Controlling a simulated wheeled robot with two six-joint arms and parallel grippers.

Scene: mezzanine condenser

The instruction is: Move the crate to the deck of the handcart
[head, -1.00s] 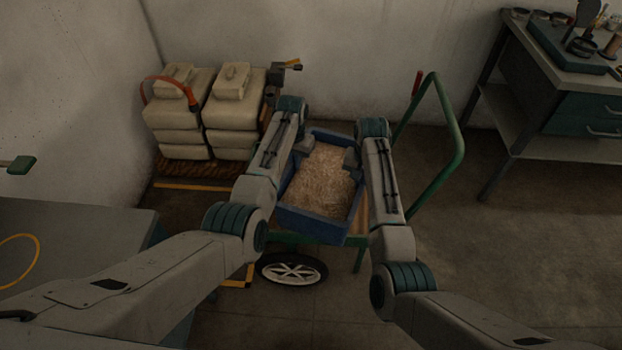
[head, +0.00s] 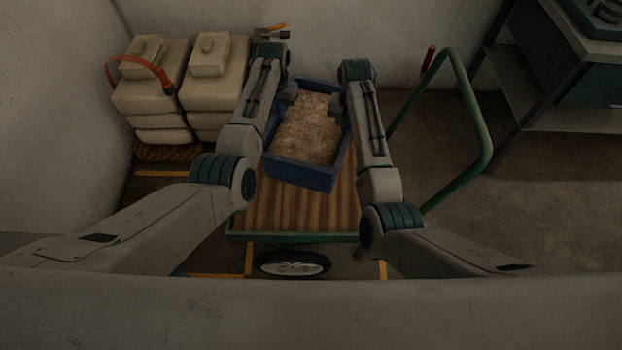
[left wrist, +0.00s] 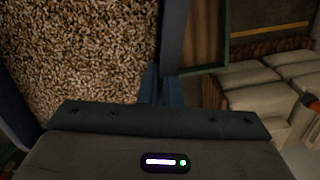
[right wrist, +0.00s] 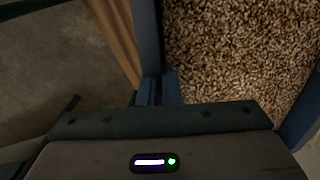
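The blue crate (head: 303,176), full of tan pellets, is over the far part of the handcart's slatted wooden deck (head: 285,210). I cannot tell whether its base touches the deck. My left gripper (head: 288,97) is shut on the crate's left wall, and my right gripper (head: 338,106) is shut on its right wall. The crate's pellets and wall also show in the left wrist view (left wrist: 172,40) and in the right wrist view (right wrist: 147,35). The fingertips are partly hidden by the grippers' own bodies.
The handcart's green push handle (head: 478,110) rises at the right. Stacked pale sacks (head: 150,95) stand at the left with an orange strap (head: 140,60). A workbench (head: 590,50) is at the upper right. Bare deck shows in front of the crate.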

